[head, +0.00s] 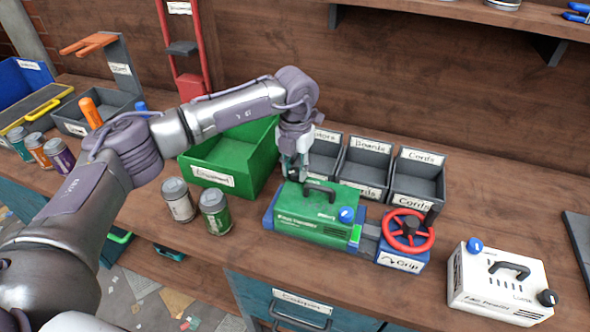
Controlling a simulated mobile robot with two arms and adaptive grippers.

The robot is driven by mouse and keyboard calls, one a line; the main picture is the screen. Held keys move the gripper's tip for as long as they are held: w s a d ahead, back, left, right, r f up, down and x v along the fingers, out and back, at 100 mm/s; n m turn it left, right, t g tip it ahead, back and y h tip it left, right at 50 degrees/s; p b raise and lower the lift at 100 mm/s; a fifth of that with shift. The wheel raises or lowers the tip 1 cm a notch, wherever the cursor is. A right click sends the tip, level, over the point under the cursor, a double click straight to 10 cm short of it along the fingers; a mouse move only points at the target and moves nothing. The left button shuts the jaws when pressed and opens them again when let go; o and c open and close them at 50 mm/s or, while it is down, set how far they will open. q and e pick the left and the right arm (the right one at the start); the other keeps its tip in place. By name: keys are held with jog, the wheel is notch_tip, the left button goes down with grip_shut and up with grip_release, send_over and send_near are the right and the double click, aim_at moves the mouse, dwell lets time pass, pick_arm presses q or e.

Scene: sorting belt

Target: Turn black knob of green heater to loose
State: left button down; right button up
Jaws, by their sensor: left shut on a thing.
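The green heater (312,228) sits on the bench with a black handle on top and a blue knob (346,214) at its right. It stands between the blue jaws of a vise with a red handwheel (408,231) and a "Grip" label. My left gripper (292,168) points down at the heater's back left corner. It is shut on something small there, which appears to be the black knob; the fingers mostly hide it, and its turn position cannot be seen. My right gripper is not in view.
A white heater (497,290) with blue and black knobs stands at the right. A green bin (235,160) and grey bins (418,176) stand behind. Two cans (215,211) are left of the heater.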

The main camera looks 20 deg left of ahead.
aim_at(295, 171)
pick_arm(q)
jog(key=shift+n, duration=1.1)
jog(key=c, duration=0.8)
grip_release()
notch_tip(295, 171, up, 12)
